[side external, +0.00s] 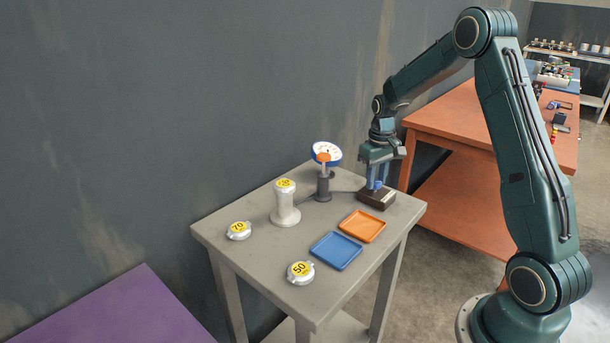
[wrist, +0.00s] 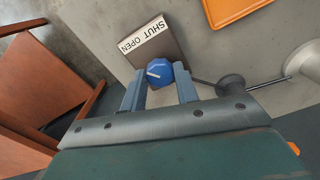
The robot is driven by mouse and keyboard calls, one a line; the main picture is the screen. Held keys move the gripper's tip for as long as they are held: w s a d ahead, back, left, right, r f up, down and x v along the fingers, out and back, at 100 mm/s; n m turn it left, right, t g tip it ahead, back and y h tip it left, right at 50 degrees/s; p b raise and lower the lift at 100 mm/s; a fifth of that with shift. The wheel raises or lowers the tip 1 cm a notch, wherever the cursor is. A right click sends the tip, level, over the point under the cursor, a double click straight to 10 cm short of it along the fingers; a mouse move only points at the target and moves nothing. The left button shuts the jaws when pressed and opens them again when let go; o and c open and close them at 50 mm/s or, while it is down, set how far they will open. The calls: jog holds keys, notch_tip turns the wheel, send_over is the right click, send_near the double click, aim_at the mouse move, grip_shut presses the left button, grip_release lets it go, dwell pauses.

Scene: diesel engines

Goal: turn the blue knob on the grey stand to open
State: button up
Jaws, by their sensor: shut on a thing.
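The blue knob (wrist: 160,71) sits on a small dark stand (wrist: 172,42) with a white label (wrist: 143,35) that reads SHUT and OPEN, upside down in the wrist view. The knob carries a short white mark that lies roughly sideways in that view; which word it points at I cannot tell. My gripper (wrist: 160,84) is shut on the knob, one finger on each side of it. In the side view my gripper (side external: 377,184) points down over the stand (side external: 376,200), and the knob is mostly hidden between the fingers.
The grey table (side external: 240,258) also bears a round gauge (side external: 326,153) on a dark post, a pale pedestal (side external: 285,207), weights marked 70 (side external: 238,230) and 50 (side external: 300,272), an orange tray (side external: 362,226) and a blue tray (side external: 336,251). An orange-brown bench (side external: 450,117) stands behind.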

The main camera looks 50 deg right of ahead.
aim_at(376, 182)
jog(key=shift+n, duration=0.6)
jog(key=o, duration=1)
jog(key=shift+r, duration=0.1)
notch_tip(376, 182, up, 14)
jog(key=shift+f, duration=0.15)
